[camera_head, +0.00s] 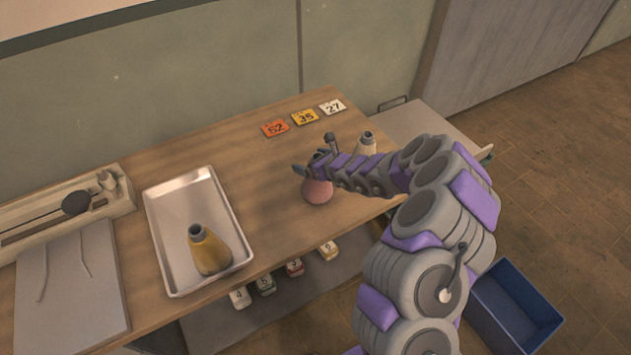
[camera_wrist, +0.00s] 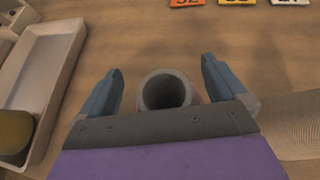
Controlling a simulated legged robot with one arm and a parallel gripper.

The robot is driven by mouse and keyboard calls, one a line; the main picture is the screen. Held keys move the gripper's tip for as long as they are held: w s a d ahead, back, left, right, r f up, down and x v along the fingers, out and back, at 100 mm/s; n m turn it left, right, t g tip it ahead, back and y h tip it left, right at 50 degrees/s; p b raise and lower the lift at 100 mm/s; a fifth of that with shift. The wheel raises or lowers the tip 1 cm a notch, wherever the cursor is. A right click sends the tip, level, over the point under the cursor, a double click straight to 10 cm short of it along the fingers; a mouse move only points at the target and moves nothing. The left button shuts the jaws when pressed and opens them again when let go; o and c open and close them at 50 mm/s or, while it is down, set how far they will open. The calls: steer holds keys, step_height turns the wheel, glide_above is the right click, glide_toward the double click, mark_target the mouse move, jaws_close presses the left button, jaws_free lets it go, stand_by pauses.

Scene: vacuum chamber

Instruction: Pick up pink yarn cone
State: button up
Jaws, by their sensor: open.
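The pink yarn cone (camera_head: 317,191) stands on the wooden table, partly hidden behind my gripper (camera_head: 315,165) in the head view. In the wrist view my gripper (camera_wrist: 165,88) is open, with one finger on each side of the cone's grey hollow top (camera_wrist: 166,91). Gaps show between that top and both fingers. Only a sliver of the cone's pink side shows there; the rest is hidden below the top and the gripper body.
A metal tray (camera_head: 164,215) holds a yellow cone (camera_head: 207,250) at left. A cream cone (camera_head: 365,144) stands close behind my arm, to the right. Number cards (camera_head: 304,117) lie at the back. A blue bin (camera_head: 514,308) sits on the floor. The table between tray and pink cone is clear.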

steer(key=shift+d, duration=0.15)
steer(key=shift+c, duration=0.8)
steer(key=shift+d+r, duration=0.1)
steer(key=shift+d, duration=0.55)
steer(key=c, duration=0.5)
steer(key=shift+a, duration=0.1)
steer(key=shift+c, duration=1.3)
steer(key=shift+a, duration=0.45)
steer(key=c, duration=0.4)
steer(key=shift+d, duration=0.15)
steer(key=c, duration=0.5)
